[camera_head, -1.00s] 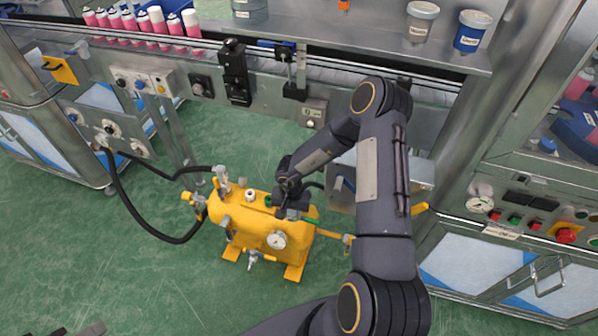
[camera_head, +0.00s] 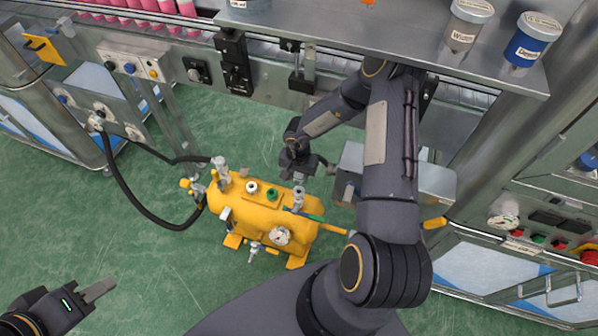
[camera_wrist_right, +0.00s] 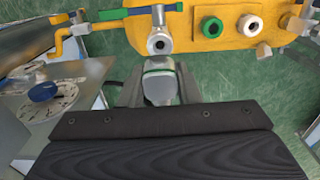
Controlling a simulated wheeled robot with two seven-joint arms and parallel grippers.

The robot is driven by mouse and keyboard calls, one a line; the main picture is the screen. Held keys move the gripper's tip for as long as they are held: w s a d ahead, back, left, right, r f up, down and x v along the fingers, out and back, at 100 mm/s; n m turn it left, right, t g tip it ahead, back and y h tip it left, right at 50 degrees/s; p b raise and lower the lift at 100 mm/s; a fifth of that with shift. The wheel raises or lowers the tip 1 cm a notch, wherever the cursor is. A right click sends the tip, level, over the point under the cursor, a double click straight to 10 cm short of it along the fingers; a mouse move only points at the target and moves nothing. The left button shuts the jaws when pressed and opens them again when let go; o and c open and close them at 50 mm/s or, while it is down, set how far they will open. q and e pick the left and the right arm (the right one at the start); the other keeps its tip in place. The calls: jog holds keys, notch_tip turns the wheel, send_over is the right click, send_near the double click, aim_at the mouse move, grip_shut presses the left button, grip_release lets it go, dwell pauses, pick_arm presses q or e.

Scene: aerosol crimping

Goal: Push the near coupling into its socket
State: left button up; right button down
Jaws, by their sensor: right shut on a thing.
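The yellow tank (camera_head: 262,212) stands on the floor with several fittings on top. My right gripper (camera_head: 299,174) is just above its right end, by an upright metal fitting (camera_head: 298,196). In the right wrist view my right gripper (camera_wrist_right: 158,92) is shut on a grey metal coupling (camera_wrist_right: 160,76). That coupling lies just short of an open-ended metal socket (camera_wrist_right: 158,42) on the tank in the picture; whether they touch cannot be told. My left gripper (camera_head: 98,290) is low at the left, away from the tank; its finger gap cannot be made out.
A black hose (camera_head: 122,190) loops from the left cabinet to the tank's left end. A conveyor and steel shelf (camera_head: 400,40) run behind, with labelled pots on it. A grey box (camera_head: 432,182) hangs right of the tank. Green floor at front left is clear.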

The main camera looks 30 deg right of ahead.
jog(key=shift+f+b, duration=2.15)
jog(key=shift+b, duration=0.55)
jog(key=shift+f+p, duration=0.15)
jog(key=shift+p, duration=0.15)
jog(key=shift+f, duration=0.4)
jog(key=shift+p, duration=0.55)
jog(key=shift+p, duration=0.5)
